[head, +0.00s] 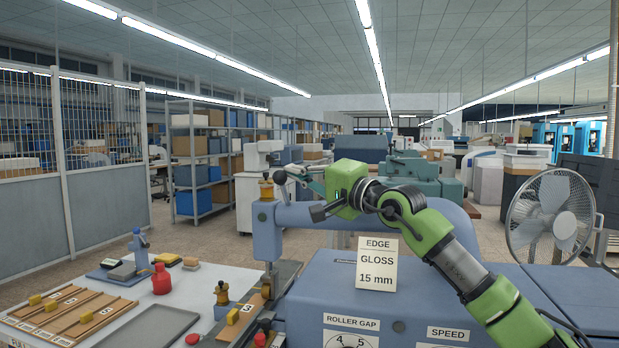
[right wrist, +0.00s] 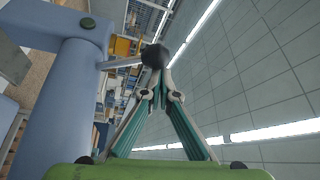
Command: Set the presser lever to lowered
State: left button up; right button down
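The presser lever (right wrist: 122,62) is a thin grey rod with a round black knob (head: 280,177), standing out from the head of the blue-grey stamping machine (head: 405,285). My left gripper is not in view.
A card (head: 377,265) reading EDGE, GLOSS, 15 mm stands on the machine. At left, a pale table holds a red bottle (head: 161,279), wooden racks (head: 75,311) and a dark tray (head: 152,328). A fan (head: 549,215) stands at right.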

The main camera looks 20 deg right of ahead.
jog(key=v, duration=1.2)
jog(key=shift+a+r, duration=0.1)
jog(key=shift+a, duration=0.05)
